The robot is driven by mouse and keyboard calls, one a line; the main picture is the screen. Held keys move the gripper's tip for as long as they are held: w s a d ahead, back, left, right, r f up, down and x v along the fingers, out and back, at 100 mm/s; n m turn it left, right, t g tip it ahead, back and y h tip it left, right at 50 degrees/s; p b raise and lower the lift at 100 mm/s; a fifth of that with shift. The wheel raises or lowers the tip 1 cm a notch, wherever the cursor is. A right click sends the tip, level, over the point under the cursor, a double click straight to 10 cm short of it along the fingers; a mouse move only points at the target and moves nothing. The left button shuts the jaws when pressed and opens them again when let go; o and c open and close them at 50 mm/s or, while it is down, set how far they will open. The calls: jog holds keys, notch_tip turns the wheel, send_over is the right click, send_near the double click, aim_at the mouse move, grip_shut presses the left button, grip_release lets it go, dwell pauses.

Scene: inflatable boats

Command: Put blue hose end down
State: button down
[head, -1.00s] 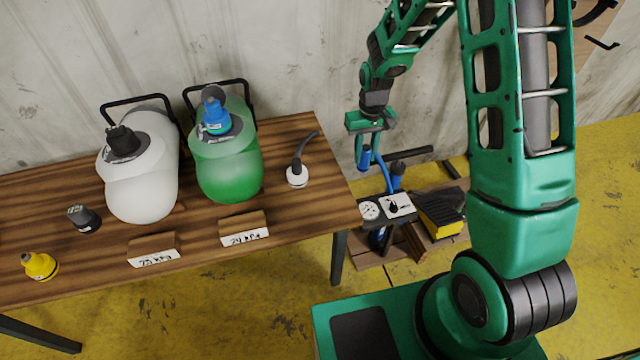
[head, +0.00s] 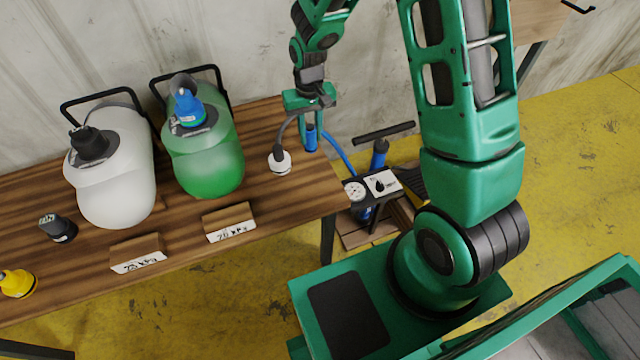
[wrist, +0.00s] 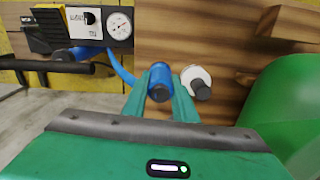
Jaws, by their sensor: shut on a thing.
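My gripper (head: 311,122) is shut on the blue hose end (head: 310,138), which it holds upright at the right end of the wooden table (head: 262,229). In the wrist view the hose end (wrist: 160,82) sits between the two green fingers. I cannot tell whether it touches the table top. The blue hose (head: 345,158) runs from it down to the pump (head: 379,155) beside the table. A white round cap with a black bent stem (head: 281,162) stands just left of the hose end, apart or nearly so.
A green inflatable (head: 215,165) with a blue valve cap and a white inflatable (head: 115,185) with a black one lie on the table. Wooden label blocks (head: 229,221) stand in front. A dark cap (head: 58,229) and a yellow cap (head: 17,283) are at left. The gauge panel (head: 370,188) stands beyond the right edge.

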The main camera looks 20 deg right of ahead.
jog(key=s+a+r+m, duration=0.2)
jog(key=s+a, duration=0.8)
jog(key=a, duration=0.1)
jog(key=shift+w+d+f, duration=0.4)
jog(key=shift+d+f, duration=1.35)
jog(key=shift+d, duration=0.05)
jog(key=shift+w+d+f, duration=0.45)
jog(key=shift+d+f, duration=1.35)
jog(key=shift+d, duration=0.05)
jog(key=shift+w+d+f, duration=0.4)
jog(key=shift+d+f, duration=1.35)
jog(key=shift+d, duration=0.05)
jog(key=shift+f, duration=0.1)
jog(key=c, duration=1.4)
grip_release()
jog(key=shift+c, duration=0.2)
notch_tip(320, 180, up, 12)
